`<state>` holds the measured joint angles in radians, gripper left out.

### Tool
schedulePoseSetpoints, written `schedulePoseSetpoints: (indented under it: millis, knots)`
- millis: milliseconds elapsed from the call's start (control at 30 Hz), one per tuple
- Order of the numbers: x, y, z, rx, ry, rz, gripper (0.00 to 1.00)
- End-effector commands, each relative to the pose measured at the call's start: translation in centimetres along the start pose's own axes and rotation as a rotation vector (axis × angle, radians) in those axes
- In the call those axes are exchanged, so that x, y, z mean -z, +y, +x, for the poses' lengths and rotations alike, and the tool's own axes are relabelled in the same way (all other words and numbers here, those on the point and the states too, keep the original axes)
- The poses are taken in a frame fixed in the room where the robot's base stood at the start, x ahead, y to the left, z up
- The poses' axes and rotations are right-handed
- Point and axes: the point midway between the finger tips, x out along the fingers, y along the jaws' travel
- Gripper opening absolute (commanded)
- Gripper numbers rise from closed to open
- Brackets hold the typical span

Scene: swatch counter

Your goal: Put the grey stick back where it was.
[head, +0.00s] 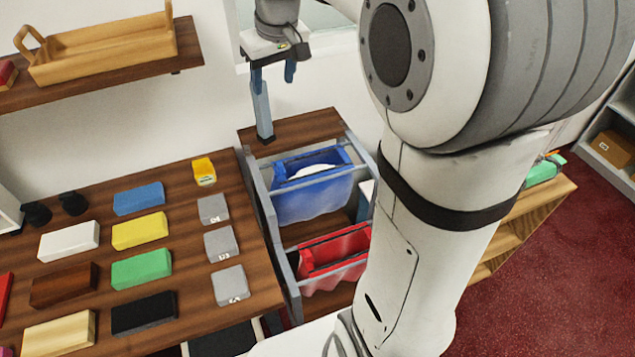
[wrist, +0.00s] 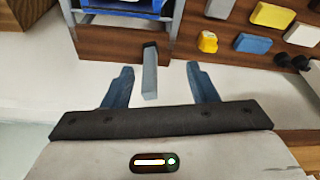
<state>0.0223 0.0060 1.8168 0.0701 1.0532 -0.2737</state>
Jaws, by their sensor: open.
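The grey stick (head: 262,108) stands upright on the wooden top (head: 300,127) of a cart in the head view. My gripper (head: 272,74) is just above it, fingers pointing down and apart. In the wrist view the stick (wrist: 150,75) shows between the two open fingers of my gripper (wrist: 159,72), nearer the left one, with a gap on each side. I cannot tell whether its upper end reaches between the fingertips or stays below them. Nothing is held.
The cart holds a blue bin (head: 310,195) and a red bin (head: 335,255). On the left, a wooden counter (head: 190,290) carries several coloured blocks, grey numbered blocks and a small yellow item (head: 204,171). A wall shelf (head: 120,68) with a wooden tray (head: 100,55) is upper left.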

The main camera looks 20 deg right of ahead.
Motion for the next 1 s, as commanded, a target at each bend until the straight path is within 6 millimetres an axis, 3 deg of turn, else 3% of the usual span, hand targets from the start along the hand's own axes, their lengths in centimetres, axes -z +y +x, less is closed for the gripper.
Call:
schedulePoseSetpoints:
  millis: [33,300,500,700,1000]
  knots:
    - [-2.2,-0.6,-0.5,-0.006,0.003,0.016,0.53]
    - [-13.4,-3.3,-0.4,-0.037,0.013,0.122,0.53]
    - [-20.2,-4.7,1.1,-0.053,0.018,0.182,0.53]
    - [-23.2,-4.7,2.0,-0.060,0.022,0.211,0.53]
    - [-23.4,-4.8,2.1,-0.060,0.020,0.213,0.53]
